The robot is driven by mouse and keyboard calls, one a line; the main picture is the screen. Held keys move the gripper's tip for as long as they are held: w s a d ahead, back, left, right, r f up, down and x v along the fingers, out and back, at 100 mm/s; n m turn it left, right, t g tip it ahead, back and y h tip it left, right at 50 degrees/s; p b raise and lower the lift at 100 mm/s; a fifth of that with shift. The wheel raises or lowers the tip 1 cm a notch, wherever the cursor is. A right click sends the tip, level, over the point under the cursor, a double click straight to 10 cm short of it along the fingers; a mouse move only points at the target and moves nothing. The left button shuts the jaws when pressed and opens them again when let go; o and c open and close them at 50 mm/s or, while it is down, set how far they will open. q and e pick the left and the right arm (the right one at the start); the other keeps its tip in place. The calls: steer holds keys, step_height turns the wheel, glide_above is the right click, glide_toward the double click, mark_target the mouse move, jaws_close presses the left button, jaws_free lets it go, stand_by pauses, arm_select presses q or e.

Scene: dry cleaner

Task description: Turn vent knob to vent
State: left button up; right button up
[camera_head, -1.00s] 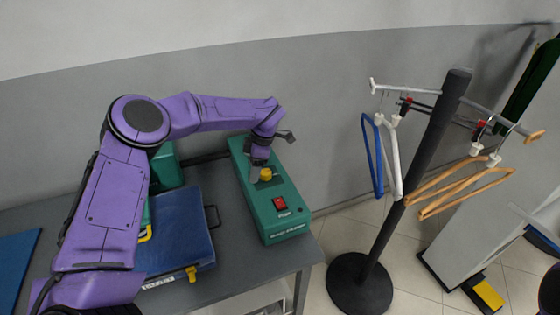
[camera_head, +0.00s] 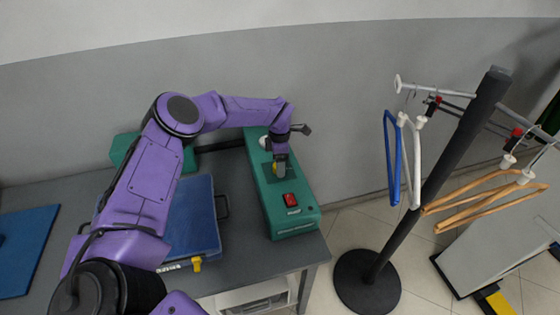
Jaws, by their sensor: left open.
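My left gripper (camera_head: 281,170) points down at the knob from above. It is open, and I cannot tell whether its fingers touch the knob. My right gripper is not in view.
A blue mat (camera_head: 25,250) lies at far left. A black-posted rack (camera_head: 425,190) with hangers stands right of the table.

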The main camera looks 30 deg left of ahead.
arm_select(q)
steer(key=shift+s+r, duration=0.15)
steer(key=shift+s, duration=0.05)
steer(key=shift+s+r, duration=0.1)
steer(key=shift+s, duration=0.05)
steer(key=shift+c, duration=1)
steer(key=c, duration=0.9)
steer(key=shift+o, duration=0.2)
